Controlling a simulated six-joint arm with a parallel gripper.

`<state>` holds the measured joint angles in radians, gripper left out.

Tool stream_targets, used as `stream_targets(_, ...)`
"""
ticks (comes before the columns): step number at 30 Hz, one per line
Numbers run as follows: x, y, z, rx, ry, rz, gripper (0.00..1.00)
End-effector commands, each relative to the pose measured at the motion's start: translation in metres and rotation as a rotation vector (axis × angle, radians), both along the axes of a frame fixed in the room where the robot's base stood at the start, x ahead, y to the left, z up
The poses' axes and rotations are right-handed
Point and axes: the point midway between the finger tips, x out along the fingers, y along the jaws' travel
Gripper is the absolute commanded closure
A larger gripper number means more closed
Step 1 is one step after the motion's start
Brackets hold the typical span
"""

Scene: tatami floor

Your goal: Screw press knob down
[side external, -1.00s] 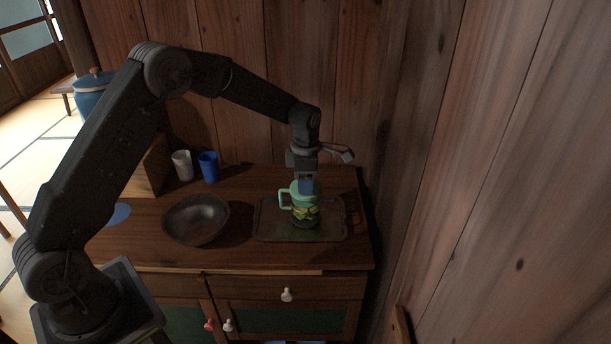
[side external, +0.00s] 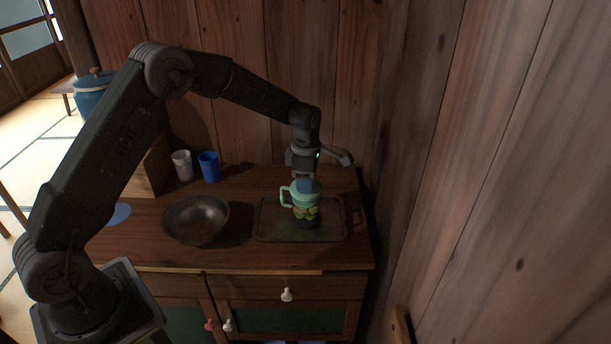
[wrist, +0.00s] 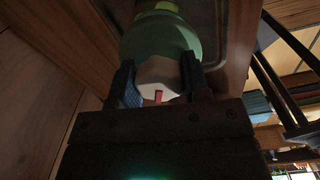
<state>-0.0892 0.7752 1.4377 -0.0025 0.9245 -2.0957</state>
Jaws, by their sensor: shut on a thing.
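The press (side external: 306,199) is a green, mug-like thing with a handle on its left and yellow-green contents showing below its green upper part. It stands upright on the dark tray (side external: 270,232). My gripper (side external: 306,185) points straight down on top of it. In the wrist view, my gripper (wrist: 158,82) has its two blue-padded fingers shut on either side of a pale knob (wrist: 157,74) with a red mark. The green body (wrist: 155,38) lies just beyond the knob. The fingers hide the knob in the side view.
A dark bowl (side external: 196,220) stands left of the tray on the wooden cabinet top (side external: 240,246). A white cup (side external: 182,165) and a blue cup (side external: 209,167) stand at the back left. A wooden plank wall (side external: 480,180) rises close at the right and behind.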

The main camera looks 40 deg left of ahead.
Motion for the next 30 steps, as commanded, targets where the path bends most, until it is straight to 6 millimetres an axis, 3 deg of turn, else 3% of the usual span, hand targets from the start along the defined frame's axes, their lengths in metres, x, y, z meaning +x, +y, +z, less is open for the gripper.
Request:
stream_targets(12,-0.0029,0.0012,-0.0061,0.003,0.011,-0.576,0.70)
stream_targets(22,-0.0035,0.0015,-0.0066,0.002,0.013,-0.797,0.70)
stream_targets(30,-0.0036,0.0016,-0.0067,0.002,0.013,-1.168,0.70)
